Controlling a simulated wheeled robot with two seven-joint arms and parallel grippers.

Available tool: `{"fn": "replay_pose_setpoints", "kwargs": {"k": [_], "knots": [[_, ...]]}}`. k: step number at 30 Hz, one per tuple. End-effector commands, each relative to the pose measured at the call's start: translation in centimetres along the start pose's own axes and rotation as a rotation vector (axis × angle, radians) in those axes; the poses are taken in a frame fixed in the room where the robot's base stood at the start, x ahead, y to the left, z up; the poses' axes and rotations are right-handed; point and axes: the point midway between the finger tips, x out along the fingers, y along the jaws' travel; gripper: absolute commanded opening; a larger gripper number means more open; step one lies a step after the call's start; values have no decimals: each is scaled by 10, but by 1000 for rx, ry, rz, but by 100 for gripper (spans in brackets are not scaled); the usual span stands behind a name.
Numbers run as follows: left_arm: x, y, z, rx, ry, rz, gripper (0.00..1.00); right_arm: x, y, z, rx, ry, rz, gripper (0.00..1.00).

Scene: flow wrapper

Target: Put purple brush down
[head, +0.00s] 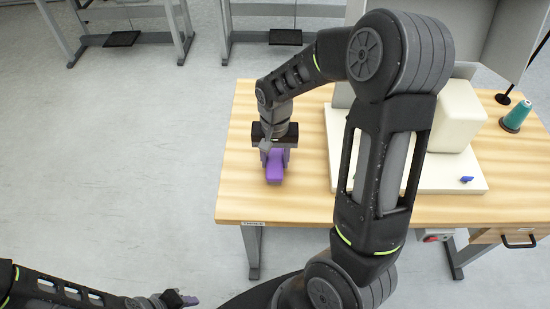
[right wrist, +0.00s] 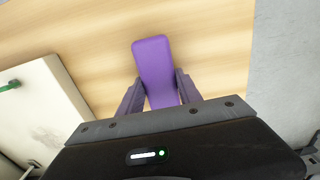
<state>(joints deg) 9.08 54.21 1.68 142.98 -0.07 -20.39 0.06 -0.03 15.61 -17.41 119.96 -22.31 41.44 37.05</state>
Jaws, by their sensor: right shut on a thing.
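The purple brush (head: 274,174) is at the left part of the wooden table. It also shows in the right wrist view (right wrist: 153,62), pointing away from the gripper. My right gripper (head: 275,157) is shut on the brush, with a finger on each side of it in the right wrist view (right wrist: 158,92). The brush is at or just above the table top; I cannot tell whether it touches. Its near end is hidden by the gripper. My left gripper (head: 186,299) is at the bottom left, away from the table, and its jaws are unclear.
The wooden table (head: 240,201) has free room around the brush. A cream machine (head: 462,112) on a pale base stands to the right, partly behind my right arm. A small blue part (head: 466,180) lies on the base. A teal spool (head: 516,116) stands at far right.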

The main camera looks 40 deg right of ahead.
Motion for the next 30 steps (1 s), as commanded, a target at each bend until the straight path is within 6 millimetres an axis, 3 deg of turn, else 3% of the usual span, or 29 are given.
{"fn": "replay_pose_setpoints", "kwargs": {"k": [9,20,26,30], "knots": [[1,0,0,0,0,0,36,1,0,0,0,0,0,63],[-2,1,0,0,0,0,36,-5,0,0,0,1,0,63],[-2,1,0,0,0,0,36,-30,-1,-1,0,4,-3,63],[-2,1,0,0,0,0,36,-60,-1,-1,-1,5,-4,63]]}}
